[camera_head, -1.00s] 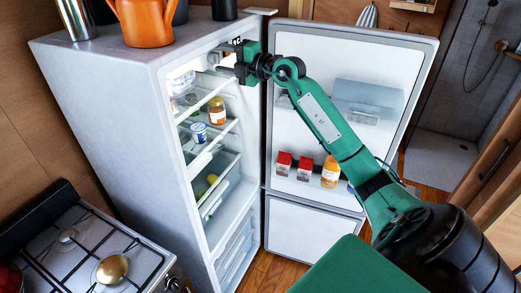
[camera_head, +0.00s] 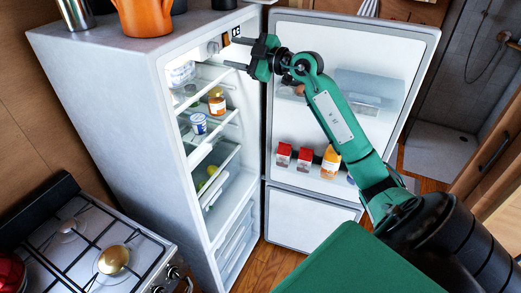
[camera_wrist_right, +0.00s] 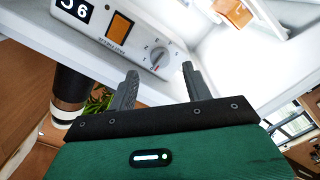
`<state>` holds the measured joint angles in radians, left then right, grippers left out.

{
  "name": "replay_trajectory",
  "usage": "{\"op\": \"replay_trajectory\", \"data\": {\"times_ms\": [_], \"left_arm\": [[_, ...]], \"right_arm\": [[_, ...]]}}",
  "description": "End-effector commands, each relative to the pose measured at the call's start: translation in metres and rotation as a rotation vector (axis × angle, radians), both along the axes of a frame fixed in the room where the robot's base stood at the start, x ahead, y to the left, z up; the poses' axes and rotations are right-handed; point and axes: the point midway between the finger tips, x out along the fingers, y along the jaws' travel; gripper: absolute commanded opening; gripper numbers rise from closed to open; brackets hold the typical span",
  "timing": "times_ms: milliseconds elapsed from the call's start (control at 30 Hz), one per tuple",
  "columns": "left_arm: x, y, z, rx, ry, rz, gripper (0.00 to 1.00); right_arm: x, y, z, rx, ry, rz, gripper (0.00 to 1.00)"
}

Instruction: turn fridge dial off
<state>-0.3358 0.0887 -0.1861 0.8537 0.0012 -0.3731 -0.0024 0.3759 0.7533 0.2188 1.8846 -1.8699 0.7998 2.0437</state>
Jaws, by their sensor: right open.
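The fridge (camera_head: 110,85) stands with its door (camera_head: 345,50) swung open to the right. Its dial (camera_head: 213,47) is a small round knob on the white control panel at the top of the opening. In the right wrist view the dial (camera_wrist_right: 157,58) is grey with a red mark, beside an orange switch and a number display. My right gripper (camera_head: 236,53) is open and empty, its fingers pointing at the panel. In the wrist view the dial lies beyond and between the fingertips (camera_wrist_right: 160,70), apparently apart from them. My left gripper is out of view.
Fridge shelves (camera_head: 205,75) hold jars and a tub below the panel. Cartons and a bottle (camera_head: 330,162) stand in the door rack. An orange pot (camera_head: 145,15) stands on the fridge top. A stove (camera_head: 85,245) is at lower left.

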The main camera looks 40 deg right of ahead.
Motion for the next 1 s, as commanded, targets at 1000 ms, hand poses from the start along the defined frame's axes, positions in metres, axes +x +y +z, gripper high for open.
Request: {"op": "replay_trajectory", "data": {"times_ms": [1000], "left_arm": [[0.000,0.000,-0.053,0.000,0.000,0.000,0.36]], "right_arm": [[-0.045,-0.048,-0.105,0.152,0.009,0.057,0.50]]}}
